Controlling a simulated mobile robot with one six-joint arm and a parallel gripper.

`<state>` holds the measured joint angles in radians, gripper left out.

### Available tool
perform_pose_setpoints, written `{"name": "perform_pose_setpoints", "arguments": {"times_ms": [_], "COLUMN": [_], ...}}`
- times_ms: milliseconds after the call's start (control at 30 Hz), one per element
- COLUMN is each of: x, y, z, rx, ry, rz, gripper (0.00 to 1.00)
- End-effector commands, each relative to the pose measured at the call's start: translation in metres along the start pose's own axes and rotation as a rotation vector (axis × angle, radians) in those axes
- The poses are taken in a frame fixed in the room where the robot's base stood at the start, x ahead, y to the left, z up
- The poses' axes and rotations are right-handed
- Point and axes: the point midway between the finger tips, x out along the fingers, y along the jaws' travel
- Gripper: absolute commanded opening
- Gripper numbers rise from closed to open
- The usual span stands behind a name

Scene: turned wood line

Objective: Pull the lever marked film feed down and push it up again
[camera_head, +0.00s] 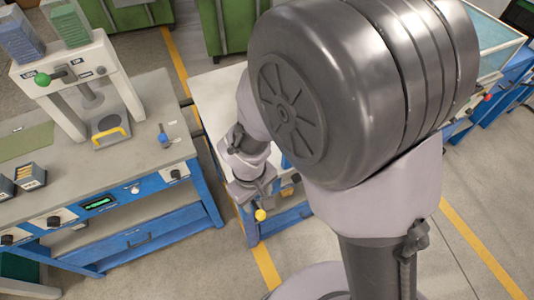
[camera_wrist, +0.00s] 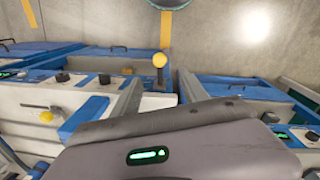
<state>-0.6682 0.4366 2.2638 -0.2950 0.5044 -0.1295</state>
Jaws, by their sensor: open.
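A lever with a yellow ball knob (camera_head: 260,215) stands out from the front of the blue-framed bench below my gripper (camera_head: 256,196). In the wrist view the yellow knob (camera_wrist: 159,60) shows just beyond and between the two grey fingertips (camera_wrist: 160,78). The fingers are apart with nothing gripped. A short stem shows below the knob; the rest of the lever is hard to make out. I cannot read any film feed label.
Black knobs (camera_wrist: 104,79) line the bench fronts. My arm hides much of the middle bench. Floor with yellow lines (camera_head: 266,266) is clear in front.

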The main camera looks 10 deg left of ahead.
Motion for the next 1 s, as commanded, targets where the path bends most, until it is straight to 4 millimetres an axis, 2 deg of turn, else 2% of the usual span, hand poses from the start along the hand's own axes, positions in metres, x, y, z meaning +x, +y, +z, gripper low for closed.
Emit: {"name": "perform_pose_setpoints", "arguments": {"times_ms": [33,100,300,400,600,867,900,1000], "x": [0.022,0.044,0.098,0.117,0.135,0.136,0.135,0.135], "y": [-0.001,0.000,0.000,0.000,0.000,0.001,0.001,0.001], "z": [0.001,0.001,0.001,0.002,0.001,0.001,0.001,0.001], "rx": [0.002,0.002,0.003,0.003,0.004,0.005,0.005,0.005], "ry": [-0.005,-0.004,-0.004,-0.003,-0.001,0.000,0.000,0.000], "rz": [-0.001,-0.001,-0.001,-0.001,-0.001,-0.001,-0.001,-0.001], "gripper": [0.52,0.52,0.52,0.52,0.52,0.52,0.50,0.30]}}
